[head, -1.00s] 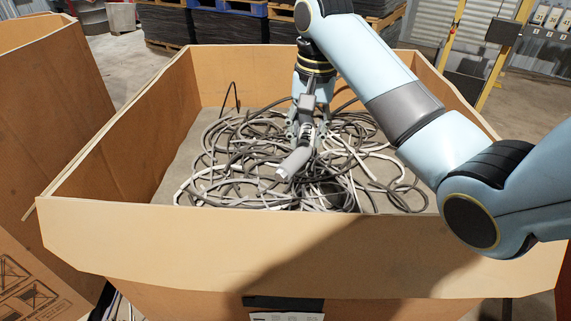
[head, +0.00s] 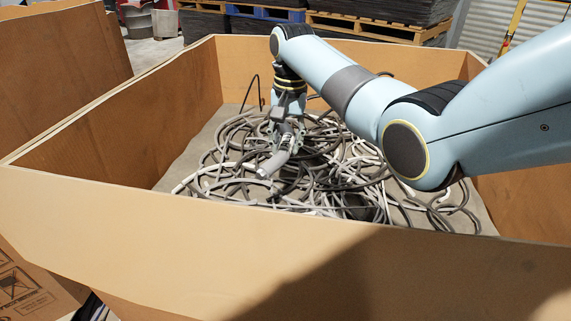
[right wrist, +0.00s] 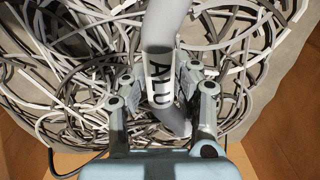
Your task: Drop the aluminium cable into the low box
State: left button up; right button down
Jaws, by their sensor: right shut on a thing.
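My right gripper (head: 287,132) is shut on a thick grey cable piece (head: 274,163) over the pile in a large cardboard box (head: 130,120). In the right wrist view, the cable piece (right wrist: 167,28) runs between the fingers of the right gripper (right wrist: 160,80). It carries a white label (right wrist: 160,78) with black letters reading "ALU". The height of the held piece above the pile is hard to tell. My left gripper is not in view. I cannot tell from the frames which container is the low box.
A tangle of grey, black and white cables (head: 330,182) covers much of the box floor. The near wall (head: 200,222) stands between me and the pile. Another cardboard box (head: 60,60) is at the left. Pallets (head: 370,28) stand behind.

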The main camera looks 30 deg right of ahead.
aim_at(287, 139)
jog(key=shift+w+f, duration=0.35)
jog(key=shift+w, duration=0.1)
notch_tip(287, 139, down, 4)
jog(key=shift+r+b, duration=0.1)
jog(key=shift+b, duration=0.6)
jog(key=shift+f, duration=0.6)
jog(key=c, duration=1)
grip_release()
jog(key=r+p, duration=0.1)
jog(key=r, duration=0.3)
jog(key=r+p, duration=0.1)
jog(key=r, duration=0.3)
jog(key=r+p, duration=0.1)
jog(key=r, duration=0.4)
jog(key=shift+s+d+r, duration=0.1)
jog(key=shift+s+d, duration=0.15)
